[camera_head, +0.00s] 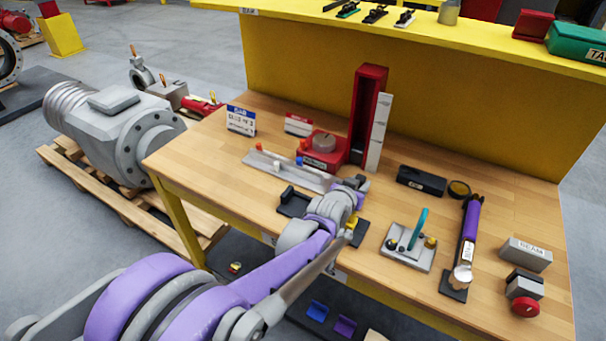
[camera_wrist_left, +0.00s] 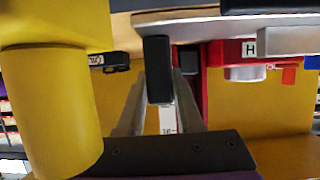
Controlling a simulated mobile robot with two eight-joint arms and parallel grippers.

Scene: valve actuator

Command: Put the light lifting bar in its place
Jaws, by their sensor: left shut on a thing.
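My left arm reaches over the front of the wooden bench, and its gripper (camera_head: 354,190) is low over the worktop. In the left wrist view the gripper's fingers (camera_wrist_left: 160,88) are shut on a black block (camera_wrist_left: 158,62). I cannot tell for sure whether this block belongs to the light lifting bar. A pale grey bar-like edge (camera_wrist_left: 185,17) lies right beside it. In the head view a black holder (camera_head: 292,201) shows left of the gripper, and my arm hides what lies between. A silver bar-shaped plate (camera_head: 285,169) with small knobs lies behind it. My right gripper is not in view.
A yellow cylinder (camera_wrist_left: 50,100) is close at the left of the wrist view. A tall red holder (camera_head: 369,110) with a white scale stands at the back. A plate with a teal handle (camera_head: 417,230) and a purple-handled tool (camera_head: 470,225) are to the right.

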